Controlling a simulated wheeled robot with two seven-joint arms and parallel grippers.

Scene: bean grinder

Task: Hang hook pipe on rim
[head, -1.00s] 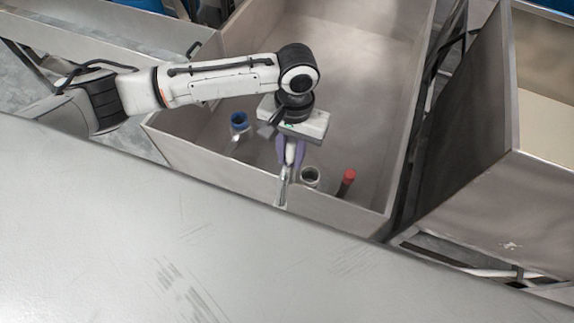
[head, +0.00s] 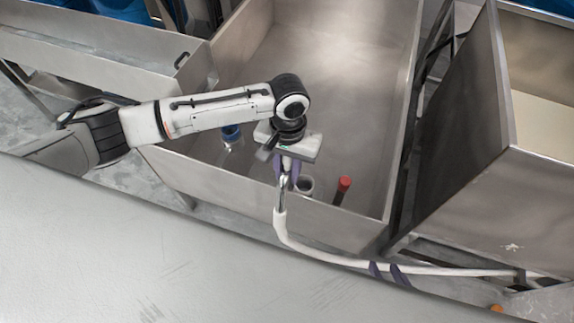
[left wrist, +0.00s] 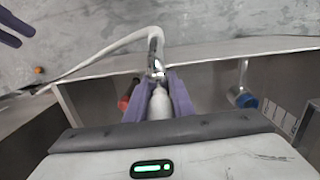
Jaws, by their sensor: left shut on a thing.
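My left gripper (head: 285,166) is shut on the white end of the hook pipe, just inside the front wall of the steel sink. The pipe's shiny metal bend (head: 282,190) crosses the sink's front rim (head: 240,189). Whether it rests on the rim is unclear. Its white hose (head: 325,256) runs outside the wall, down and to the right. In the left wrist view, the white end (left wrist: 160,101) is between the purple fingers, and the metal bend (left wrist: 155,60) is at the rim (left wrist: 205,58). My right gripper (head: 387,273) shows two separated purple fingertips by the hose; they also show at upper left in the left wrist view (left wrist: 14,28).
The sink's back half is empty. Another steel bin (head: 535,190) stands at the right.

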